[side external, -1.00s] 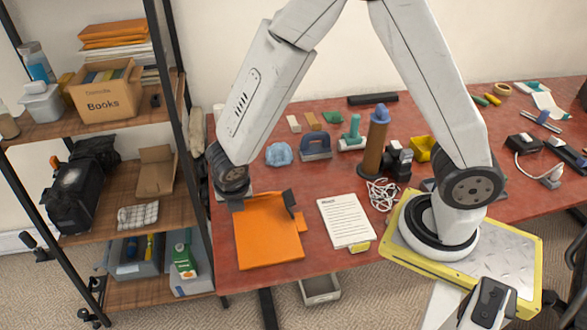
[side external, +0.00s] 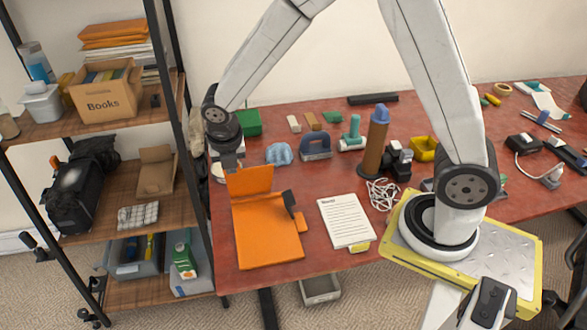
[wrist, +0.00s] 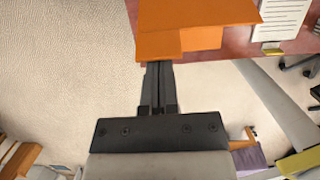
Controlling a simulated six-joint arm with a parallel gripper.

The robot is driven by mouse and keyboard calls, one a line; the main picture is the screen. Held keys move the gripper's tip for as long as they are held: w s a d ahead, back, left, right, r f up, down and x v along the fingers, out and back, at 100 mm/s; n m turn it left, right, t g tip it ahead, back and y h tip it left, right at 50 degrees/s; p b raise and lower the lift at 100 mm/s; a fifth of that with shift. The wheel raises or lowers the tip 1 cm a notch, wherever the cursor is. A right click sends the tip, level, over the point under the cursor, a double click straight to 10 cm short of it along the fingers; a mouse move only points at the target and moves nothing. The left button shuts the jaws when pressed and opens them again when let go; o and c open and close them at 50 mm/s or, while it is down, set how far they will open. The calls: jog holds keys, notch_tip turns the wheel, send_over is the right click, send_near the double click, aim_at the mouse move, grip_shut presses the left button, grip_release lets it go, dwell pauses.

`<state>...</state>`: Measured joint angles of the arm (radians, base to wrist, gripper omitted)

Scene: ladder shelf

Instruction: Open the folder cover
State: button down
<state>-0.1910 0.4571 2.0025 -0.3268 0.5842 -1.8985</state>
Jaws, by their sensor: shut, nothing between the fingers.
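The orange folder (side external: 268,238) lies on the red table near its left front corner. An orange flap, its cover (side external: 250,180), stands up steeply at the folder's far edge. My gripper (side external: 230,165) is shut and empty, at the top left of the raised flap. In the wrist view my shut fingers (wrist: 158,66) reach the edge of orange material (wrist: 195,15); I cannot tell whether they touch it. A dark piece (side external: 289,202) and a small orange block (side external: 301,223) are at the folder's right side.
A printed sheet (side external: 346,221) lies right of the folder. A blue lump (side external: 279,153), a green bin (side external: 248,123) and a brown cylinder (side external: 374,147) stand behind. The ladder shelf (side external: 170,110) is close on the left.

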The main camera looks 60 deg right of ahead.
jog(key=shift+w+d+r+g+y, duration=0.15)
jog(key=shift+w+d+r, duration=0.15)
jog(key=shift+w+d, duration=0.2)
jog(key=shift+w+d+r+g+y, duration=0.15)
jog(key=shift+w+d+r, duration=0.15)
jog(key=shift+w+d, duration=0.15)
jog(key=shift+w+d+r, duration=0.4)
jog(key=shift+w+d, duration=0.3)
jog(key=shift+d, duration=0.05)
jog(key=w+d+f+g+y, duration=0.1)
jog(key=w+d+f, duration=0.1)
jog(key=w+d, duration=1.4)
jog(key=shift+f, duration=0.25)
jog(key=shift+r, duration=0.1)
jog(key=shift+r, duration=0.7)
jog(key=shift+r, duration=0.1)
